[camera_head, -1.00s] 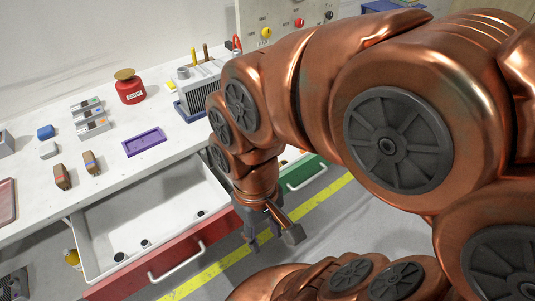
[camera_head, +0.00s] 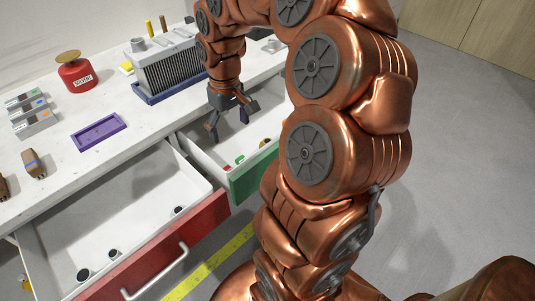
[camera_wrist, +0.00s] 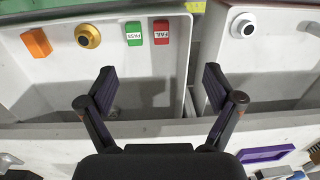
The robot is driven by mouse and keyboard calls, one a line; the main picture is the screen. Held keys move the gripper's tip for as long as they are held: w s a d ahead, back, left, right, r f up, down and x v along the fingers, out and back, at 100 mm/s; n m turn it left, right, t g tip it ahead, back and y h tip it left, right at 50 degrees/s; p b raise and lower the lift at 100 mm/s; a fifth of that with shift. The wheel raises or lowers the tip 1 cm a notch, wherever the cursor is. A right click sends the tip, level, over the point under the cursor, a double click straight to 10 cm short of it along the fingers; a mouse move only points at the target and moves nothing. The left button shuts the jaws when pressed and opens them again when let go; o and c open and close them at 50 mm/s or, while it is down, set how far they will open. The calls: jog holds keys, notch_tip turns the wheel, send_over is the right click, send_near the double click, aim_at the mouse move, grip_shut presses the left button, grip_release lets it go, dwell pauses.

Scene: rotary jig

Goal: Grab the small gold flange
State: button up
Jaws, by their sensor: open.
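The small gold flange (camera_wrist: 87,35) lies in the open green-fronted drawer, at the upper left of the wrist view, near the front wall. In the head view it is a small gold spot (camera_head: 265,142) near the green front. My gripper (camera_head: 228,127) hangs pointing down over the back part of this drawer. In the wrist view my gripper (camera_wrist: 158,71) is open, with its fingers wide apart and nothing between them. The flange is beyond and to the left of the left finger, apart from it.
Beside the flange lie an orange block (camera_wrist: 37,42), a green PASS tag (camera_wrist: 134,33) and a red FAIL tag (camera_wrist: 161,32). The red-fronted drawer (camera_head: 160,250) next to it is open, holding several small round parts. A ribbed grey unit (camera_head: 170,67) stands on the bench behind.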

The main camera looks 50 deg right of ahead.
jog(key=w+d+f+m+b, duration=0.1)
jog(key=w+d+f+b, duration=0.1)
jog(key=d+f, duration=0.5)
jog(key=m+b, duration=0.1)
jog(key=b, duration=0.2)
send_over(268, 141)
notch_tip(268, 141, down, 4)
jog(key=shift+s+a+f, duration=0.1)
jog(key=shift+s, duration=0.05)
jog(key=shift+d+f, duration=0.25)
jog(key=shift+a+f, duration=0.2)
jog(key=shift+f, duration=3.5)
jog(key=shift+c, duration=0.2)
jog(key=c, duration=1.4)
jog(key=shift+r, duration=0.15)
